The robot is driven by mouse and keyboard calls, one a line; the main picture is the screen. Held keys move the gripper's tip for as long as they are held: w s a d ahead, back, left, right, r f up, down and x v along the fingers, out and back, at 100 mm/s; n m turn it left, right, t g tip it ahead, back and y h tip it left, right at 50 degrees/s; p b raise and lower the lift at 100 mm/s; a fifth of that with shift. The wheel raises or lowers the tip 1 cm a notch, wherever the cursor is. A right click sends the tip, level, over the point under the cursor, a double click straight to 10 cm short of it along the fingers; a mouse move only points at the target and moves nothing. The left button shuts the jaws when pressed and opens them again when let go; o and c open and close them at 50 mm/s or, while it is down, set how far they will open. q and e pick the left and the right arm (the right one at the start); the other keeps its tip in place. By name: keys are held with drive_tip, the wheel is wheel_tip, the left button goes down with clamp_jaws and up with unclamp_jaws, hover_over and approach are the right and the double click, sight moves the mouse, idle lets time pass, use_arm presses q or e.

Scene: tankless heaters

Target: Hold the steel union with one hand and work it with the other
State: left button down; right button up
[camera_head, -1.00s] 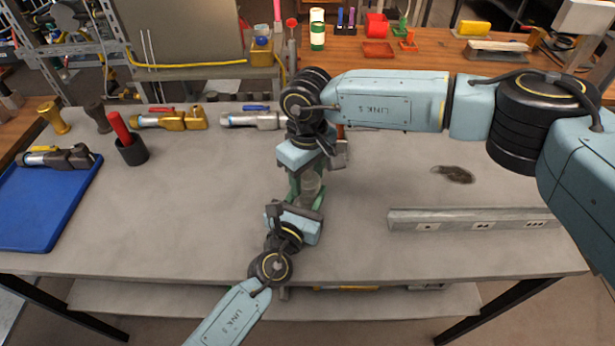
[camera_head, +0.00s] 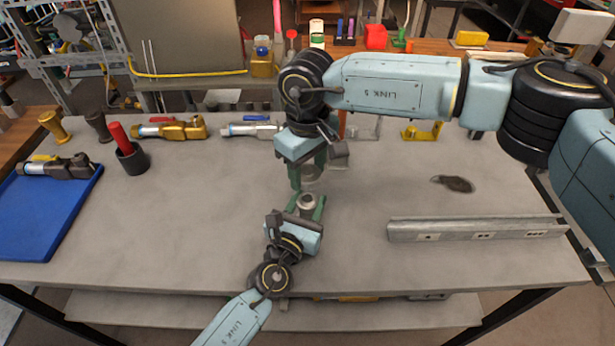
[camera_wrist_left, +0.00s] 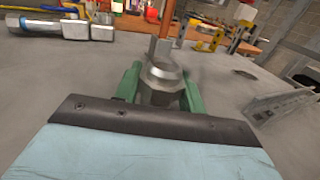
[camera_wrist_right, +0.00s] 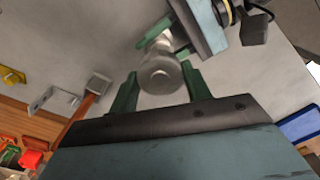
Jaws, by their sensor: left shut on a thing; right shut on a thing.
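The steel union shows as two pieces with a gap between them in the head view. My left gripper (camera_head: 307,208) is shut on the lower piece (camera_head: 307,201), its green fingers at either side. That piece looks faceted in the left wrist view (camera_wrist_left: 160,85). My right gripper (camera_head: 308,177) is shut on a grey round piece (camera_head: 311,173) above and behind the left one. The right wrist view shows this piece's round end (camera_wrist_right: 160,75) between the green fingers, with the left gripper (camera_wrist_right: 165,38) and its piece beyond. The right arm partly hides its own gripper.
A hammer-like tool with a grey head (camera_head: 338,153) lies just behind the grippers. A grey channel bar (camera_head: 475,228) lies at the right, near a dark stain (camera_head: 453,184). A blue tray (camera_head: 45,222) and a black cup (camera_head: 131,157) stand at the left. The bench's left middle is clear.

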use_arm(q)
drive_tip(key=c, duration=0.8)
unclamp_jaws()
drive_tip(key=shift+o, duration=0.2)
drive_tip(key=shift+s, duration=0.1)
